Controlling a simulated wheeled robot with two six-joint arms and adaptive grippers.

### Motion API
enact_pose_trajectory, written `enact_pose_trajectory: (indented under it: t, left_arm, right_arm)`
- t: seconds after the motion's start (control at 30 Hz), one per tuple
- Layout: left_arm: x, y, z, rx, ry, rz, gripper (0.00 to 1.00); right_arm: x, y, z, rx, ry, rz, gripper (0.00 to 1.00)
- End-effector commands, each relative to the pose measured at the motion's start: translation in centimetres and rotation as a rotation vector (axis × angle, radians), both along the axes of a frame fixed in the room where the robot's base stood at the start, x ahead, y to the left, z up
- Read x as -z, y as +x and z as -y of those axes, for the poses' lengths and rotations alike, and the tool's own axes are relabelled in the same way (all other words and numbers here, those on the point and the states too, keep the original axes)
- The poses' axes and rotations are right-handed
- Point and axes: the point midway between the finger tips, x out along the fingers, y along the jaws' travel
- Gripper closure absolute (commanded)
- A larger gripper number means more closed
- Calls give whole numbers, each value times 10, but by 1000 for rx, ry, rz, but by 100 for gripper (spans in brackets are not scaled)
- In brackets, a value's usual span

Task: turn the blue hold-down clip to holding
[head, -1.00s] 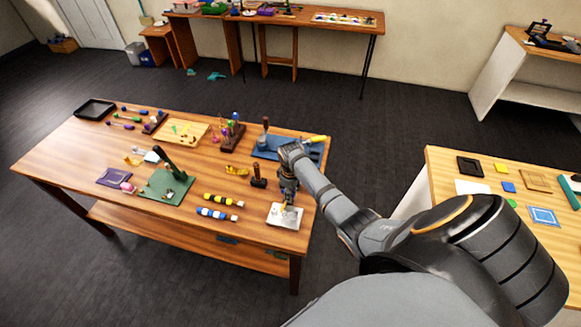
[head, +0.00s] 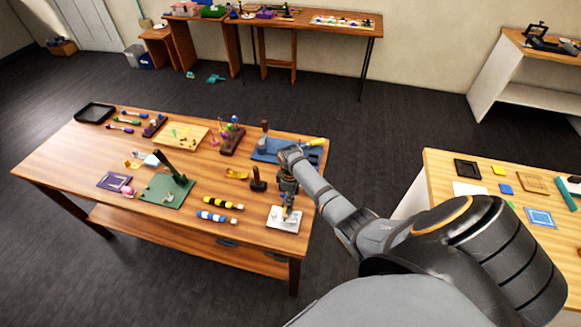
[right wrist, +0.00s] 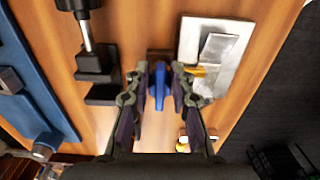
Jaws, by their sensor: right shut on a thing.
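The blue hold-down clip (right wrist: 157,88) shows in the right wrist view as a narrow upright blue piece between the two fingers of my right gripper (right wrist: 158,72). The fingers are shut on it. The clip sits beside a pale metal plate (right wrist: 190,38) with a lighter strip across it. A small yellow piece (right wrist: 200,71) lies at the plate's edge, next to the right finger. In the head view my right gripper (head: 287,200) reaches down over the plate (head: 284,224) near the table's front right corner. The clip's exact angle is partly hidden by the fingers. My left gripper is not in view.
A dark block with a post (head: 258,180) stands close left of the gripper. A blue board (head: 266,152) lies behind it. Bead rods (head: 217,217) and a green board (head: 157,193) lie further left. The table's right edge is close by.

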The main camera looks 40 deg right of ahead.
Motion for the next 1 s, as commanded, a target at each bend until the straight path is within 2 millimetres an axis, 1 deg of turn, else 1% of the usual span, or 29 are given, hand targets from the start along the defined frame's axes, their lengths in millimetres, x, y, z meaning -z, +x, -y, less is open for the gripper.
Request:
enact_pose_trajectory:
  t: [0.03, 0.17, 0.2, 0.43, 0.53, 0.57, 0.67, 0.8, 0.9, 1.0]
  left_arm:
    - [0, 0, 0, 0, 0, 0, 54]
    - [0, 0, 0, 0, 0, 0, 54]
    - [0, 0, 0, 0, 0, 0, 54]
    - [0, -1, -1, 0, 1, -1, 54]
    - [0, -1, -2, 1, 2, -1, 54]
    - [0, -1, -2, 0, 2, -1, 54]
    - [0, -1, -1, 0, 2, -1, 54]
    - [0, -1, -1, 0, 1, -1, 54]
    - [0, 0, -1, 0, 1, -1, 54]
    - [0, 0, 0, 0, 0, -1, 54]
  right_arm:
    - [0, 0, -1, 0, 2, 1, 74]
    - [0, 0, -1, 0, 1, 0, 56]
    - [0, 0, -1, 0, 1, 0, 55]
    - [0, 0, 0, 1, 1, 1, 55]
    - [-6, 1, 0, 1, 1, 2, 55]
    - [-9, 1, 0, 1, 0, 3, 55]
    - [-29, 1, 1, 0, -1, 5, 55]
    - [-64, 1, 0, -1, -2, 4, 55]
    - [-87, 1, 0, 0, -1, 3, 55]
    - [-104, 1, 0, 0, 1, 2, 55]
